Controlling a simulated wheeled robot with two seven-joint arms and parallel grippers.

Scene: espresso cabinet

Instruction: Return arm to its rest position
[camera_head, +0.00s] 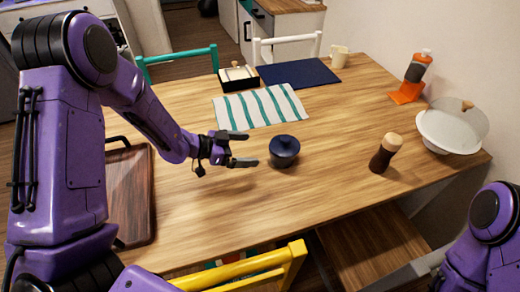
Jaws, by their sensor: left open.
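My left arm comes in from the left and reaches over the wooden table (240,205). My left gripper (243,152) is open and empty. Its fingertips point right, toward a small dark blue lidded pot (284,152), and show a gap from it in the picture. My right arm shows only in part at the bottom right corner. Its gripper is out of view.
A dark wooden tray (130,195) lies beside my left arm.

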